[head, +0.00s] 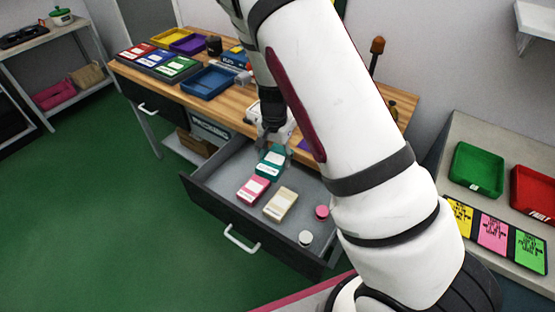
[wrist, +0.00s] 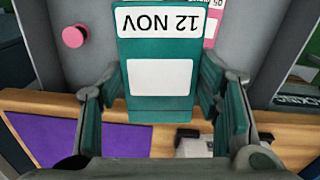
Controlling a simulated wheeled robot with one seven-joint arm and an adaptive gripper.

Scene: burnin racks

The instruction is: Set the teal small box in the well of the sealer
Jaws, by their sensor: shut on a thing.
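The teal small box (head: 270,162) is above the open drawer, under my gripper (head: 273,146). In the wrist view the teal small box (wrist: 160,85) fills the middle, with a white label and an upside-down "12 NOV". My gripper (wrist: 162,100) is shut on it, one finger pad on each side. A white machine (head: 287,117) on the wooden bench just behind the gripper may be the sealer. It is mostly hidden by my arm, and its well cannot be made out.
The open grey drawer (head: 213,176) holds a pink box (head: 253,189), a cream box (head: 280,204) and round pots (head: 305,238). A blue tray (head: 208,82) and coloured bins stand on the bench's left. A purple mat (wrist: 75,142) lies on the bench. My arm hides the bench's right part.

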